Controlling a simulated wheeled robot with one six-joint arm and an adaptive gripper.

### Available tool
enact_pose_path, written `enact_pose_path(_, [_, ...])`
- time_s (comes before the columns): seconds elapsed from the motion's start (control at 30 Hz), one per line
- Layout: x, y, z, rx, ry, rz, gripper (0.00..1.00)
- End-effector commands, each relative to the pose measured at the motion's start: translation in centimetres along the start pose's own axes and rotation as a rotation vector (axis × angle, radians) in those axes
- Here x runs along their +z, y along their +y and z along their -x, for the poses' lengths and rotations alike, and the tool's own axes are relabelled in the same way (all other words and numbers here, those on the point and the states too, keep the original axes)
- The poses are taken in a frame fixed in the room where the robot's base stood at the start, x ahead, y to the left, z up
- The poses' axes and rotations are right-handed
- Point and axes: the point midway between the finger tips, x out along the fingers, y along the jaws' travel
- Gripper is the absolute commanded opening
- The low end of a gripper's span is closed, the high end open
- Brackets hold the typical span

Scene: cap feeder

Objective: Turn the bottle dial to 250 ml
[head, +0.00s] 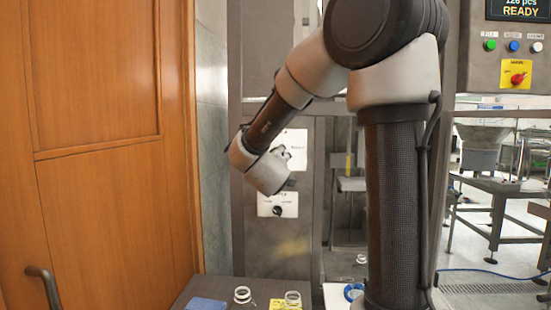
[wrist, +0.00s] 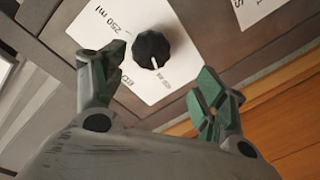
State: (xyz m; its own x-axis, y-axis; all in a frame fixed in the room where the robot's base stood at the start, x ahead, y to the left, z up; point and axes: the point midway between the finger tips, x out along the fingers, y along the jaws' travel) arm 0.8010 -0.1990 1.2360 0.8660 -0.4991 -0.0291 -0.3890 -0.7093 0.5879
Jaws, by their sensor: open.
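The bottle dial (wrist: 152,48) is a black ridged knob on a white plate (wrist: 185,60). A "250 ml" label shows to the upper left of the knob in the wrist view. The knob's white mark is on its lower side in that view, away from that label, towards small lettering I cannot read. My gripper (wrist: 160,72) is open, its green-padded fingers to either side below the knob, apart from it and empty. In the head view the dial (head: 278,211) sits low on the grey machine front, just below my wrist; the fingers are not clear there.
A wooden door (head: 100,150) stands close on the left. Below the machine, a dark table (head: 205,287) bears a blue item (head: 206,304), glass jars (head: 242,295) and a yellow item (head: 278,304). A control panel (head: 510,60) with a red switch is at upper right.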

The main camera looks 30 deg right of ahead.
Motion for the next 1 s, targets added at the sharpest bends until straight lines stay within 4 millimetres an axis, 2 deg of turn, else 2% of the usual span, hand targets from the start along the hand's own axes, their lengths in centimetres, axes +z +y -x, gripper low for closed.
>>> enact_pose_path(0.17, [0.6, 0.7, -1.3, 0.077, -0.023, 0.046, 0.72])
enact_pose_path(0.4, [0.8, 1.1, -5.3, 0.077, -0.024, 0.046, 0.72])
enact_pose_path(0.6, [0.7, 1.2, -7.7, 0.075, -0.022, 0.045, 0.72])
enact_pose_path(0.93, [0.7, 1.3, -8.2, 0.074, -0.020, 0.045, 0.72])
enact_pose_path(1.0, [0.7, 1.3, -8.2, 0.074, -0.020, 0.045, 0.61])
